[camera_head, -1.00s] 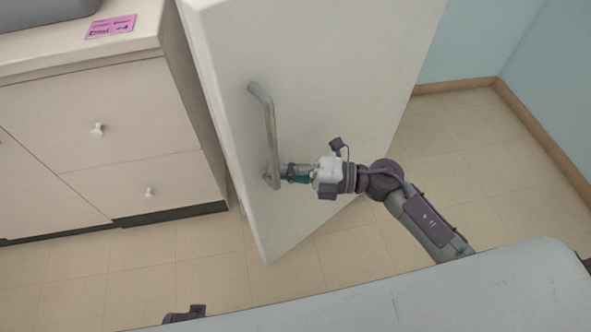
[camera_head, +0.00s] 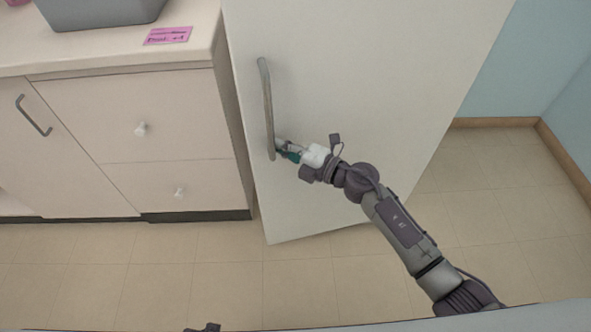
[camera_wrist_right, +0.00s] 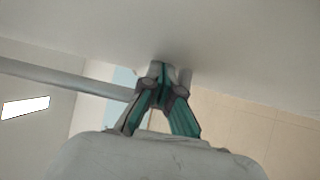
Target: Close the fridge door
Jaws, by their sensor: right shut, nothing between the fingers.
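The fridge door (camera_head: 370,80) is a large pale panel in the head view, standing to the right of the cabinet and at an angle to its front. Its grey bar handle (camera_head: 266,105) runs along the left edge. My right gripper (camera_head: 280,152) is at the lower end of the handle, close against the door. In the right wrist view the gripper (camera_wrist_right: 162,75) has its fingertips together near the door face (camera_wrist_right: 230,40), with the handle (camera_wrist_right: 60,78) reaching in from the left. Whether the fingers touch the handle is unclear. My left gripper shows only as a dark bit at the bottom edge.
A pale cabinet (camera_head: 130,110) with drawers stands left of the door. On its counter are a grey bin (camera_head: 100,12) and a pink label (camera_head: 168,36). The tiled floor (camera_head: 200,270) is clear in front. Blue walls meet at the far right.

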